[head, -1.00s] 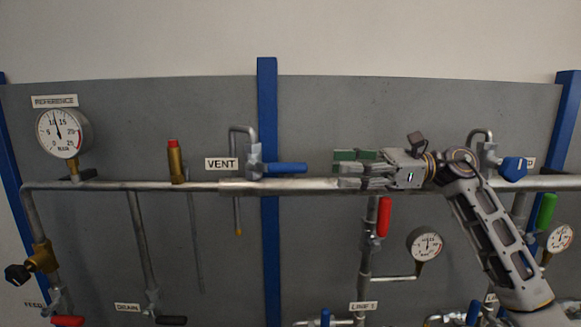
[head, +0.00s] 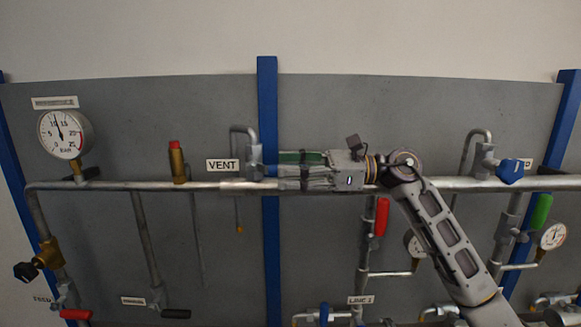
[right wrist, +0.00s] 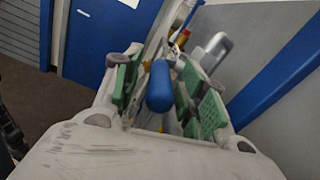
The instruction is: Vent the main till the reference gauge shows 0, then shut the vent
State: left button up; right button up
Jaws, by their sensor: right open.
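The reference gauge (head: 65,134) is at the upper left, its needle near upright between the 10 and 15 marks. The vent valve (head: 255,160) stands on the main pipe (head: 110,187), right of the VENT label (head: 222,165). Its blue lever is covered by my right gripper (head: 285,170) in the head view. In the right wrist view the blue lever (right wrist: 160,87) lies between the green finger pads, with gaps beside it. My right gripper is open around the lever, not clamped on it. My left gripper is not in view.
A brass fitting with a red cap (head: 177,162) stands left of VENT. A second blue-handled valve (head: 510,171) is at the right. A red lever (head: 382,217) hangs below the main pipe, near my right arm. The wall above the panel is clear.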

jog(key=shift+a, duration=0.1)
grip_shut()
dwell(0.3)
dwell(0.4)
